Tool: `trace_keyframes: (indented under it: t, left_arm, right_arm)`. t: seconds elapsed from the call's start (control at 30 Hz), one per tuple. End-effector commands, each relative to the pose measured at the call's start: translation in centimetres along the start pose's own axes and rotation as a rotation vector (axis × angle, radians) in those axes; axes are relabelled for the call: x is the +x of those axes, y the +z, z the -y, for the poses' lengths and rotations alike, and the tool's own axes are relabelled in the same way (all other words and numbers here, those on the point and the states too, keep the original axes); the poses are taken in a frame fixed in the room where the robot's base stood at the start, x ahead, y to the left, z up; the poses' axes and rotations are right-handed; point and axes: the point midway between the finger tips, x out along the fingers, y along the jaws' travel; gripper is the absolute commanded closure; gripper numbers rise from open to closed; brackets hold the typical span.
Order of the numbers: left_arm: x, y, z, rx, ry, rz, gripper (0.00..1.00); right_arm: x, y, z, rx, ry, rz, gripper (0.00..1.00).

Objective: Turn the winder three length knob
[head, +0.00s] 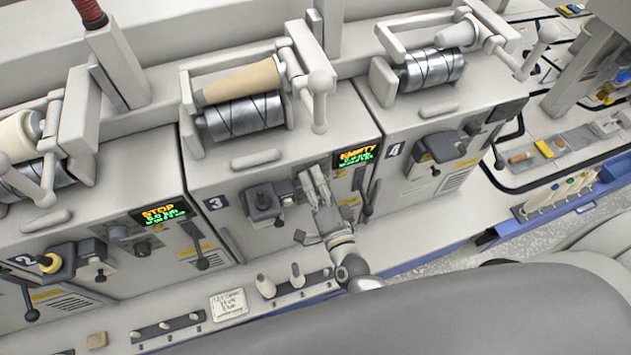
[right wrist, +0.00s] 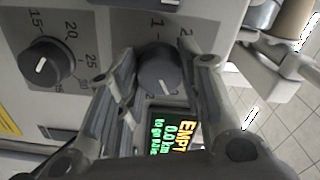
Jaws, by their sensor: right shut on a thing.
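Winder three (head: 238,181), marked with a 3, stands in the middle of the head view. Its display (head: 356,158) reads EMPTY and 0.0 km; it also shows below the fingers in the right wrist view (right wrist: 172,133). My right gripper (head: 311,178) is at the front panel, left of the display. In the right wrist view its fingers (right wrist: 160,66) are closed on both sides of a dark round knob (right wrist: 158,74) with a white pointer line, beside printed figures 1 and 2. The fingers hide the knob in the head view. My left gripper is not in view.
A second dark knob (right wrist: 46,63) with a scale from 15 upward sits left in the wrist view. A black lever (head: 366,192) hangs right of my gripper. Winder four (head: 425,155) stands to the right. Pegs (head: 281,284) and a written card (head: 229,305) are on the front ledge.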

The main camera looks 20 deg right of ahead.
Motion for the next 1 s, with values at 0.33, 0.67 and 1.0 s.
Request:
trace_keyframes:
  t: [0.33,0.67,1.0]
  left_arm:
    - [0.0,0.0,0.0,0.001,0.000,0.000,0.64]
    - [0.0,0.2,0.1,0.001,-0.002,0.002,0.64]
    - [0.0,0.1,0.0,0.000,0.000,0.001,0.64]
  right_arm:
    - [0.0,0.0,-0.1,-0.001,0.001,0.001,0.59]
    - [-0.1,0.0,0.0,-0.001,0.001,0.001,0.55]
    - [-4.4,0.1,-0.1,-0.002,0.004,0.003,0.55]
